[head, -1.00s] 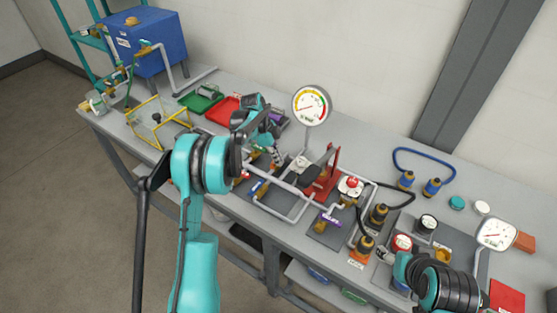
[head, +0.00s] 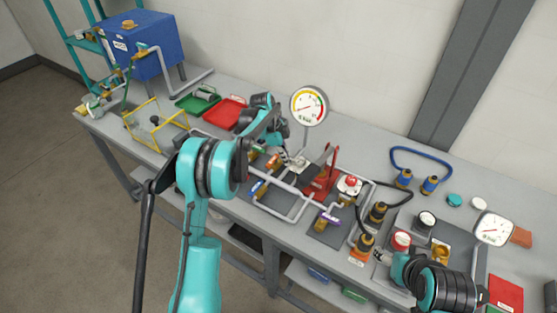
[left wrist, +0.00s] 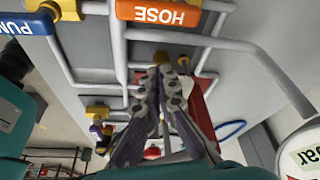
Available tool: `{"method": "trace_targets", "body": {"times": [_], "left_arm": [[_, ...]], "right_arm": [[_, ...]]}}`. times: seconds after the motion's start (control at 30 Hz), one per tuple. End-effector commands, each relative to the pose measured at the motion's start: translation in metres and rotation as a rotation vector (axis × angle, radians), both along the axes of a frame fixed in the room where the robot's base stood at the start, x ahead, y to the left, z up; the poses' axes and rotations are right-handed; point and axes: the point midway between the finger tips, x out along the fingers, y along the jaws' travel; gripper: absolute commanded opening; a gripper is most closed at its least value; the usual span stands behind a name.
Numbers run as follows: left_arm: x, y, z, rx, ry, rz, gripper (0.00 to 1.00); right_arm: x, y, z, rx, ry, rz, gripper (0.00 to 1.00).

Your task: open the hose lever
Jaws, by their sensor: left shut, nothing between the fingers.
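The hose lever is an orange handle marked HOSE (left wrist: 158,12). It lies across the top of the left wrist view, over a grey pipe. In the head view a small orange piece (head: 273,161) by my left gripper looks like the same lever. My left gripper (left wrist: 161,78) is shut and empty. Its fingertips are below the lever in the wrist picture, apart from it, over the grey pipes. In the head view my left gripper (head: 290,161) is small and partly hidden among the pipes.
A blue lever marked PUMP (left wrist: 15,24) is beside the hose lever. A purple lever (head: 327,220), a red stand (head: 322,180) and a pressure gauge (head: 308,104) are close by. A yellow frame (head: 155,125) and a blue tank (head: 145,42) stand at the left.

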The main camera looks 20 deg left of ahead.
Motion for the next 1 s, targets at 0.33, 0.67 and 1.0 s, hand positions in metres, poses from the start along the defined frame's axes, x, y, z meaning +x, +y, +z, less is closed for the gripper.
{"method": "trace_targets", "body": {"times": [0.33,0.67,1.0], "left_arm": [[0.007,0.027,0.071,0.001,0.0,0.005,0.0],[0.008,0.032,0.084,0.001,0.0,0.005,0.0],[0.008,0.031,0.083,0.001,0.0,0.005,0.0]], "right_arm": [[0.001,0.0,0.02,0.0,-0.001,0.0,0.64],[0.001,0.0,0.022,0.0,-0.001,0.0,0.64],[0.001,0.0,0.022,0.0,-0.001,0.0,0.64]]}}
